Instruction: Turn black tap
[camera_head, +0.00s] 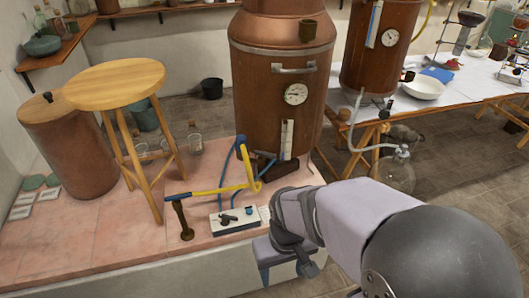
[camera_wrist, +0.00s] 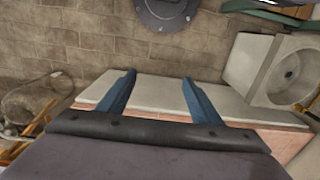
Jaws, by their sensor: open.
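A small white box (camera_head: 239,220) sits near the front edge of the tiled platform, with a black tap-like handle (camera_head: 227,219) on its top and a small blue part beside it. Another small dark fitting (camera_head: 384,112) shows on the spout of the right copper vessel. I cannot tell for certain which is the black tap. My gripper (camera_head: 286,272) is to the right of and in front of the white box, apart from it. In the wrist view my gripper (camera_wrist: 159,84) has its two blue fingers spread and empty, above the platform's pale edge. No tap is clear there.
A yellow and blue pipe (camera_head: 220,190) rises behind the box, beside a dark post (camera_head: 183,222). A large copper vessel (camera_head: 270,110) stands behind. A wooden stool (camera_head: 117,85) is at left. A glass flask (camera_head: 397,172) is at right. The front-left tiles are clear.

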